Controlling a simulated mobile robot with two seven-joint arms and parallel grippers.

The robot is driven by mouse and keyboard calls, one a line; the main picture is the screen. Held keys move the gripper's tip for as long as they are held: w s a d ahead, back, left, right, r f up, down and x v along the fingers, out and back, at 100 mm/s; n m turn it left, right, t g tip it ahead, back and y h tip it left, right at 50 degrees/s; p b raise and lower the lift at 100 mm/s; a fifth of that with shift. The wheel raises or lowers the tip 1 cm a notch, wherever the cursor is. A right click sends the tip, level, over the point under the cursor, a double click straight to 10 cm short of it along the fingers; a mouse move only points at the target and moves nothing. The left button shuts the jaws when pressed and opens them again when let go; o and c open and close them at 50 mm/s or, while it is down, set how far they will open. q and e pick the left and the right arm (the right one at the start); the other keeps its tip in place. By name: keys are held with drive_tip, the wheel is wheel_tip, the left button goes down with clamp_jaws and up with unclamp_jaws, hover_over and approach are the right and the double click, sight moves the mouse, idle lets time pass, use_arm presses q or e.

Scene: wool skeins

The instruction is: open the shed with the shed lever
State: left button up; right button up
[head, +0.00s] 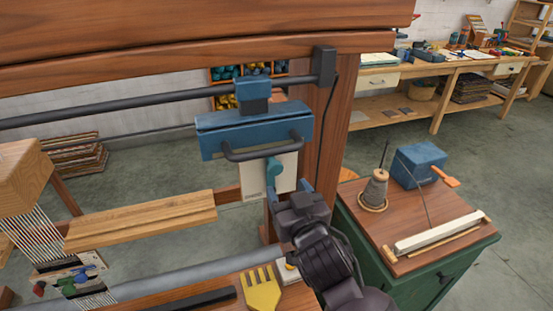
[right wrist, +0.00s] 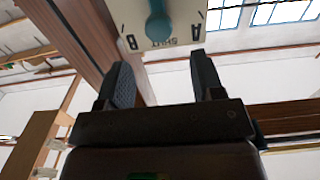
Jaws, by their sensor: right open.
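The shed lever (head: 274,170) is a teal handle on a white plate (head: 256,181) below a blue carriage (head: 254,132) on the loom. In the right wrist view the lever (right wrist: 157,27) shows at the top, with its rounded end by the word SHUT. The plate (right wrist: 188,33) there also bears the letters A and B. My right gripper (head: 290,193) is just below and right of the lever in the head view. Its jaws (right wrist: 160,72) are open and empty, with the lever beyond the tips, apart from them. My left gripper is not in view.
A wooden loom post (head: 325,125) stands right of the plate. A yellow comb (head: 262,290) lies on the loom's front beam. A green cabinet (head: 405,265) at the right carries a thread cone (head: 375,190) and a blue box (head: 419,165).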

sight(276, 170)
drive_tip(key=x, duration=1)
drive_tip(key=shift+w, duration=0.3)
drive_tip(key=shift+c, duration=0.3)
